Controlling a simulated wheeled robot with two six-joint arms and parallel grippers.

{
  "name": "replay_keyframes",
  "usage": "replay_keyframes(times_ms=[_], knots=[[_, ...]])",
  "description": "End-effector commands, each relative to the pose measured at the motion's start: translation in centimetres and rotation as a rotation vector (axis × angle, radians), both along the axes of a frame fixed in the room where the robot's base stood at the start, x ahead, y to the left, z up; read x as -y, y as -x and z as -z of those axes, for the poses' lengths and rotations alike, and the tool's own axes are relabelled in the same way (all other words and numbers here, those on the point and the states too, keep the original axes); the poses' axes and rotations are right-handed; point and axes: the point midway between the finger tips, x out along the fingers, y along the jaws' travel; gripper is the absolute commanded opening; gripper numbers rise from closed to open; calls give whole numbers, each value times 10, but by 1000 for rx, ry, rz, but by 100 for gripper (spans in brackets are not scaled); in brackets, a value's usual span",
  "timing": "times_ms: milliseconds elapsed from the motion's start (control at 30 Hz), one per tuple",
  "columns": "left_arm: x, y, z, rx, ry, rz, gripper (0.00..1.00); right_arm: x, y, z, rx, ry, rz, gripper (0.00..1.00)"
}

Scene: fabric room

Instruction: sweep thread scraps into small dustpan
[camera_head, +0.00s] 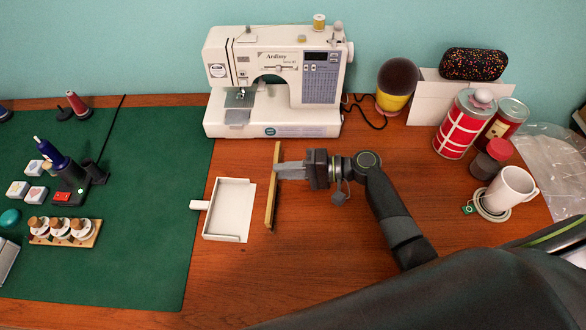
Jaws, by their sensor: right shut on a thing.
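A small white dustpan (229,211) lies on the wooden table, its handle pointing left onto the edge of the green mat. Its open side faces right. A thin, long wooden piece (271,198), which looks like the sweeping tool, stands just right of the dustpan, apart from it. My right gripper (280,171) comes in from the right and is shut on this wooden piece near its upper part. I cannot make out any thread scraps; they may be too small or hidden behind the tool. My left gripper is not in view.
A sewing machine (276,82) stands behind the dustpan. A green mat (140,245) with spools, stamps and small tools covers the left. The table in front of the dustpan is clear.

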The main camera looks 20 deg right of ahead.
Motion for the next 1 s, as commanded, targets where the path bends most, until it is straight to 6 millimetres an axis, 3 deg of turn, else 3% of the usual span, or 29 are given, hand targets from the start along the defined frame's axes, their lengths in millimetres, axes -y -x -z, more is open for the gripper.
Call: replay_keyframes(times_ms=[1000], knots=[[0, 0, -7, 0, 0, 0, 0, -59, -18, -3, 1, -2, -1, 0]])
